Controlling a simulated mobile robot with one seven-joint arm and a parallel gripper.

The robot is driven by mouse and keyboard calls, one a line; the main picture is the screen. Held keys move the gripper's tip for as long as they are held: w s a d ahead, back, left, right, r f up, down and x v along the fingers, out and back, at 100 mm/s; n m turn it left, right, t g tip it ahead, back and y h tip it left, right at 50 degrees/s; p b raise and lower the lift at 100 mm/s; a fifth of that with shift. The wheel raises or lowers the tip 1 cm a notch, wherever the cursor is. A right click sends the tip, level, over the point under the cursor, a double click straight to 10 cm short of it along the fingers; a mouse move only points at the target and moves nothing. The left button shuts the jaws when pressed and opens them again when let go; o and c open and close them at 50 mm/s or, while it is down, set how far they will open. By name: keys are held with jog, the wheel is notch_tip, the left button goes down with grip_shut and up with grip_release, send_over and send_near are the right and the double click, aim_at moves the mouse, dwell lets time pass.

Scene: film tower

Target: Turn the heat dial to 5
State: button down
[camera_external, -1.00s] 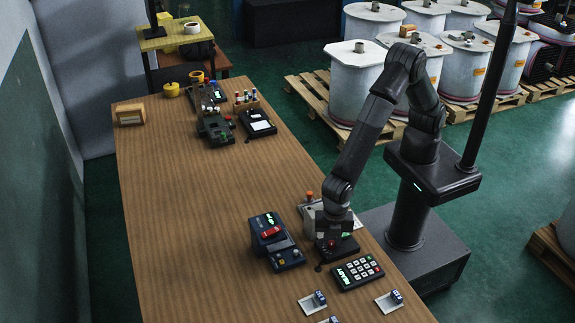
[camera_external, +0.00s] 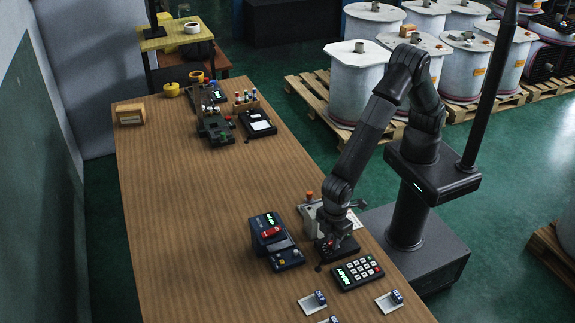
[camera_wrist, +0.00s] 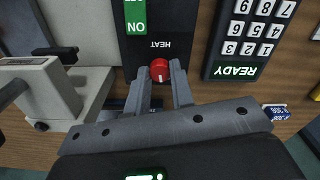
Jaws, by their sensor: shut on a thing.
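The red heat dial (camera_wrist: 160,71) sits on a black panel (camera_wrist: 158,25) in the wrist view. The panel bears the word HEAT and a green display reading ON, both upside down there. My gripper (camera_wrist: 162,72) has one finger on each side of the dial and is shut on it. A pale pointer mark shows on the dial's lower part; no scale numbers are readable.
A keypad (camera_external: 357,274) with a READY display lies just in front of the panel. A blue device with a red part (camera_external: 275,241) stands to the left. A grey machine (camera_wrist: 65,85) is close beside my gripper. The middle of the wooden table (camera_external: 205,200) is clear.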

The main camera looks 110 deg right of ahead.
jog(key=m, duration=0.6)
jog(key=shift+m, duration=0.3)
jog(key=m, duration=0.5)
jog(key=shift+m, duration=0.4)
jog(key=c, duration=1.3)
grip_release()
jog(key=shift+o, duration=0.2)
notch_tip(320, 180, up, 11)
